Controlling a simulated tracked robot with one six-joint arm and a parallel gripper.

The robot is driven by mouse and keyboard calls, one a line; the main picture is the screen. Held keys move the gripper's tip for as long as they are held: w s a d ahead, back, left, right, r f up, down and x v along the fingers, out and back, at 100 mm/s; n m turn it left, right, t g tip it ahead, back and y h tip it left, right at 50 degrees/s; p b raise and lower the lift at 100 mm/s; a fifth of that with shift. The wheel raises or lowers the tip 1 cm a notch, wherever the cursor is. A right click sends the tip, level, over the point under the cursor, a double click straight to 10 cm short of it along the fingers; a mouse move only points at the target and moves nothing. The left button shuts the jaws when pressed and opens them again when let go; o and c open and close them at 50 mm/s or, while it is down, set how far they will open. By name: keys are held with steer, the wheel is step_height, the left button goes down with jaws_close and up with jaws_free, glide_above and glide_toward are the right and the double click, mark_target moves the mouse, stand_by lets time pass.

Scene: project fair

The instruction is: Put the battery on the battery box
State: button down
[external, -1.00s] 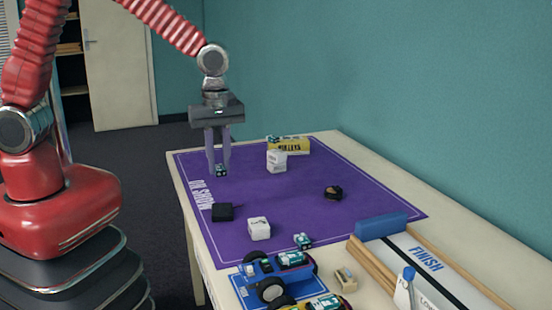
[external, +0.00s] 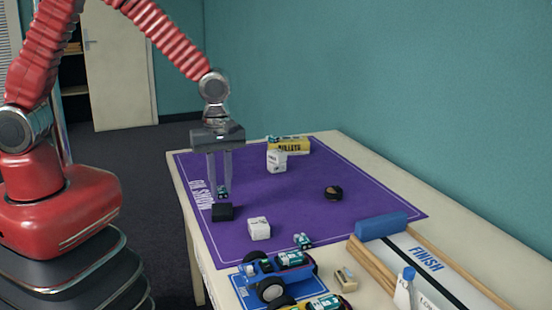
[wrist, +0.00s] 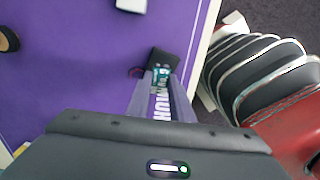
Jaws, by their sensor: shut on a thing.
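My gripper (external: 222,191) is shut on a small teal and white battery (external: 223,194), held low between the fingertips over the left side of the purple mat. In the wrist view the battery (wrist: 161,75) shows between the finger ends. The black battery box (external: 222,212) sits on the mat just in front of and below the battery in the external view. In the wrist view the box (wrist: 163,58) lies just beyond the fingertips, partly covered by the battery. I cannot tell whether the battery touches the box.
A white block (external: 259,229) stands right of the box. Another white block (external: 276,161) and a yellow box (external: 291,144) are at the back. A dark round thing (external: 333,193) lies on the purple mat (external: 300,215). Toy cars (external: 270,280) stand at the front.

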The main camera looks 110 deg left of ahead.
mark_target(221, 190)
steer(key=shift+f, duration=1.85)
steer(key=c, duration=1.6)
jaws_free()
steer(key=shift+f, duration=0.1)
steer(key=shift+o, duration=0.2)
step_height(221, 190, up, 12)
steer(key=shift+f, duration=0.15)
steer(key=shift+r, duration=0.25)
